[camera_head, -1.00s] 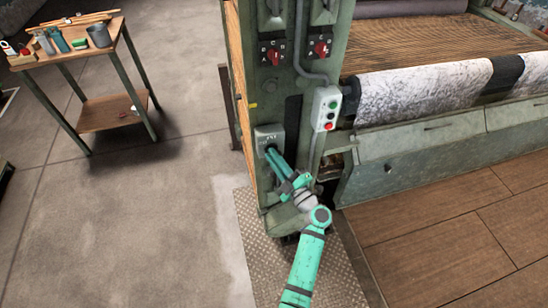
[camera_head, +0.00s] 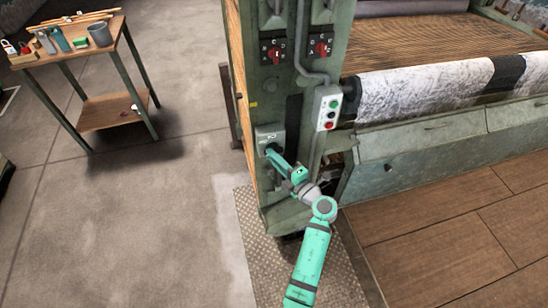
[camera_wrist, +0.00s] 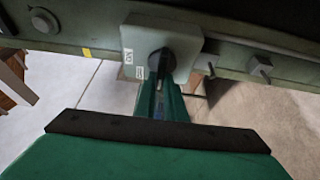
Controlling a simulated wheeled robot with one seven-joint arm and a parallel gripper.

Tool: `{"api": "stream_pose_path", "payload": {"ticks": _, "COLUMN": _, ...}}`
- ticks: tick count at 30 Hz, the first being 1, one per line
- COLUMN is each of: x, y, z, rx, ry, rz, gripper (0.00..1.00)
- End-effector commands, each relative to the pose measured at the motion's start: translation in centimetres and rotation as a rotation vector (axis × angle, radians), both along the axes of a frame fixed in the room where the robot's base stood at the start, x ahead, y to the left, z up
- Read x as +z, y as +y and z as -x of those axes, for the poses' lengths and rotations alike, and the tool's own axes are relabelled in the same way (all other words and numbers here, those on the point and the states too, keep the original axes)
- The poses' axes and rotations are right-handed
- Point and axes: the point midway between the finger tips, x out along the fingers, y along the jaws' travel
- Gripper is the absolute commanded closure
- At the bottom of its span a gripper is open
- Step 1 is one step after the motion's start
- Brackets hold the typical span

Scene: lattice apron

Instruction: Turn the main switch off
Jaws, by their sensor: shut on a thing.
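The main switch is a pale grey box (camera_head: 270,135) low on the green machine post, with a dark rotary knob on its front. In the wrist view the box (camera_wrist: 185,42) is near the top centre, and its round dark knob (camera_wrist: 160,60) sits between my fingertips. My gripper (camera_head: 269,153) reaches the box from the lower right and is shut on the knob. In the wrist view my gripper (camera_wrist: 161,84) has its two green fingers close together around the knob. The fingers hide part of the knob, and its exact setting is hard to read.
A push-button box (camera_head: 327,107) with green, black and red buttons hangs right of the switch. Two red rotary switches (camera_head: 320,48) (camera_head: 273,52) sit higher on the post. A tool table (camera_head: 75,62) stands at the left. The floor between is clear.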

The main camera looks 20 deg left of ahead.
Motion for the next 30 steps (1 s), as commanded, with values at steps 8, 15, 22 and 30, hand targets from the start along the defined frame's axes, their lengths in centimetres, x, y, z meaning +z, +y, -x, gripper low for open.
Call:
{"api": "stream_pose_path", "payload": {"ticks": 8, "x": -0.2, "y": 0.1, "z": 0.1, "rx": 0.003, "ry": -0.001, "rz": 0.006, "gripper": 1.0}}
{"api": "stream_pose_path", "payload": {"ticks": 15, "x": -0.2, "y": 0.1, "z": 0.1, "rx": 0.002, "ry": -0.001, "rz": 0.006, "gripper": 0.71}}
{"api": "stream_pose_path", "payload": {"ticks": 22, "x": -0.1, "y": 0.0, "z": 0.1, "rx": 0.001, "ry": -0.002, "rz": 0.005, "gripper": 0.71}}
{"api": "stream_pose_path", "payload": {"ticks": 30, "x": -0.1, "y": -2.3, "z": 1.4, "rx": -0.004, "ry": -0.001, "rz": 0.004, "gripper": 0.71}}
